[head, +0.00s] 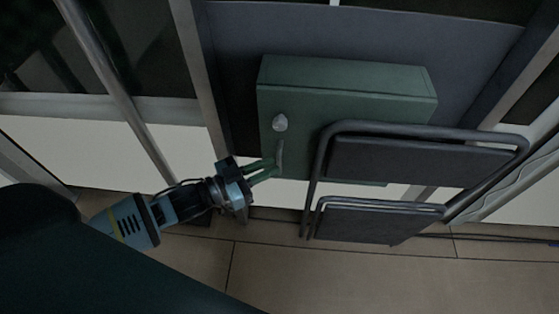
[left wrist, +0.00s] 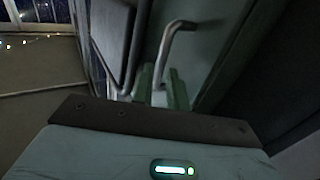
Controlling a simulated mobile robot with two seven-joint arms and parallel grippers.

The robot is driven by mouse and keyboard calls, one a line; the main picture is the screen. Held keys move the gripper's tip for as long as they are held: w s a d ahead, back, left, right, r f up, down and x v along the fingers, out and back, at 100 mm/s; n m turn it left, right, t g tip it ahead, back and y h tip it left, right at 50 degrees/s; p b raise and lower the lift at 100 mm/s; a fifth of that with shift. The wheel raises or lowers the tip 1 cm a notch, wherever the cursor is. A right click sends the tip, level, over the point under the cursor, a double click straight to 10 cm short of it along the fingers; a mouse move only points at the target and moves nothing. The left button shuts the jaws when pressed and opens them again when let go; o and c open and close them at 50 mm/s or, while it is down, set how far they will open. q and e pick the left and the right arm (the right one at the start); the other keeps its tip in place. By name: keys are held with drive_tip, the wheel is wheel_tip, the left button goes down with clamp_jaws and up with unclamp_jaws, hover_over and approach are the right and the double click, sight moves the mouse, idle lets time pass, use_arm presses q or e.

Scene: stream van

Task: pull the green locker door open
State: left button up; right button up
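The green locker (head: 345,95) is on the wall in the middle of the head view, and its door looks shut. A pale round knob (head: 280,123) sits at its left side, above a slim curved handle (head: 280,155). My left gripper (head: 268,170) is at the lower left of the locker, its green fingers pointing at the handle. In the left wrist view, the metal handle (left wrist: 172,45) runs down toward the gap between the fingers (left wrist: 160,90). The fingers stand apart, and no firm contact with the handle shows. My right gripper is not in view.
A metal pole (head: 110,75) rises at the left. Tiled floor (head: 330,275) lies open at the bottom.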

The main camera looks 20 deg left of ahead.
sight(279, 162)
use_arm(q)
drive_tip(key=shift+x, duration=1.9)
drive_tip(key=shift+c, duration=0.4)
clamp_jaws()
